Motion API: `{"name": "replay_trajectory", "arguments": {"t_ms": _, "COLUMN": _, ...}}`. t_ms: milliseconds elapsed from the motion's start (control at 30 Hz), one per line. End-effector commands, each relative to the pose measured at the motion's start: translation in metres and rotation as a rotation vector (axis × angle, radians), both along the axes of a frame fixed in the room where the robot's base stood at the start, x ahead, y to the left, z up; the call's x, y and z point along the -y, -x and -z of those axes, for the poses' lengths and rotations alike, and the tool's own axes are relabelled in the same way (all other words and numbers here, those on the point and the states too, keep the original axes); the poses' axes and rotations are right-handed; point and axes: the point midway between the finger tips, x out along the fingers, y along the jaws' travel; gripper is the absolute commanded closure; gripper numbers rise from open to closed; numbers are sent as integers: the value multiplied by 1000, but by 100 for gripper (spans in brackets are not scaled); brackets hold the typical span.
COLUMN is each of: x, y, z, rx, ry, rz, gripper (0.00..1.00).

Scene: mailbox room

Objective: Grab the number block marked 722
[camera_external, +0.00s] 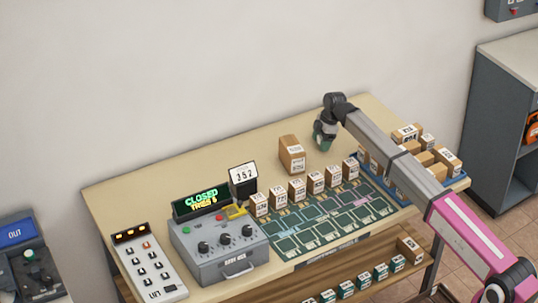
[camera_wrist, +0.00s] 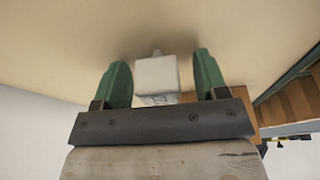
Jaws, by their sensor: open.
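Several small tan number blocks with white printed labels stand in a row (camera_external: 296,189) along the back of the green slotted board (camera_external: 325,218). Their digits are too small to read surely, so I cannot tell which is 722. My gripper (camera_external: 323,142) is low over the tabletop behind the row, to the right of a larger tan block (camera_external: 290,155). In the wrist view my gripper (camera_wrist: 162,85) has its two green fingers apart. A pale grey-white block (camera_wrist: 157,74) shows between them, with a gap on each side. Its number is not readable.
A blue tray (camera_external: 456,183) of tan boxes stands at the table's right end. The grey console (camera_external: 218,240), a "CLOSED" display (camera_external: 201,199) and a "352" card (camera_external: 243,174) stand left. A lower shelf (camera_external: 285,296) holds more blocks. The back-left tabletop (camera_external: 150,195) is clear.

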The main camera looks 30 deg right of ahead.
Motion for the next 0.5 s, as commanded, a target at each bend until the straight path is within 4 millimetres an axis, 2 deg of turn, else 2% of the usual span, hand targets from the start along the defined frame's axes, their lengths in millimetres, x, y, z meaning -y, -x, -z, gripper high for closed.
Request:
{"name": "replay_trajectory", "arguments": {"t_ms": 33, "x": 0, "y": 0, "z": 0, "rx": 0, "ry": 0, "rz": 0, "gripper": 33}}
{"name": "replay_trajectory", "arguments": {"t_ms": 200, "x": 0, "y": 0, "z": 0, "rx": -1, "ry": 0, "rz": 0, "gripper": 87}}
{"name": "replay_trajectory", "arguments": {"t_ms": 500, "x": 0, "y": 0, "z": -1, "rx": -1, "ry": 0, "rz": 0, "gripper": 87}}
